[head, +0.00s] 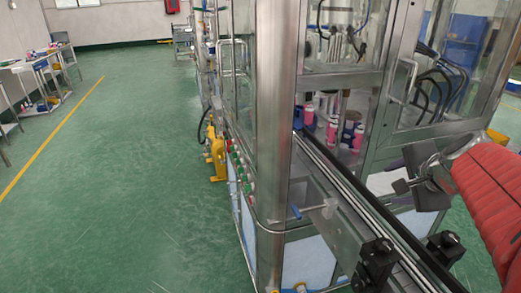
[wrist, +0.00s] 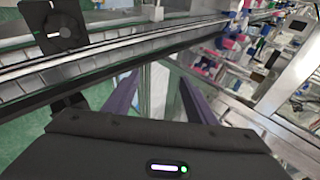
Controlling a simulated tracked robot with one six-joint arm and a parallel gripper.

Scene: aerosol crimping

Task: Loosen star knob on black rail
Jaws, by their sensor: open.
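A black knob (head: 378,251) on a black block stands at the near left side of the conveyor in the head view. A second black knob and block (head: 445,246) stand on the right side. The black rail (head: 365,202) runs along the conveyor. In the wrist view a round black knob (wrist: 62,32) with a pale slot-like mark sits at the upper left, beyond the rail (wrist: 110,72). I cannot tell which head-view knob this is. My gripper (wrist: 157,88) is open, its purplish fingers apart with no knob between them. In the head view my gripper (head: 405,185) hangs right of the rail.
Pink and blue cans (head: 332,130) stand inside the glazed machine. A steel post (head: 272,120) and a blue-handled lever (head: 296,212) are left of the conveyor. A machine frame and door (head: 410,75) rise behind my gripper. Green floor (head: 130,190) is clear at left.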

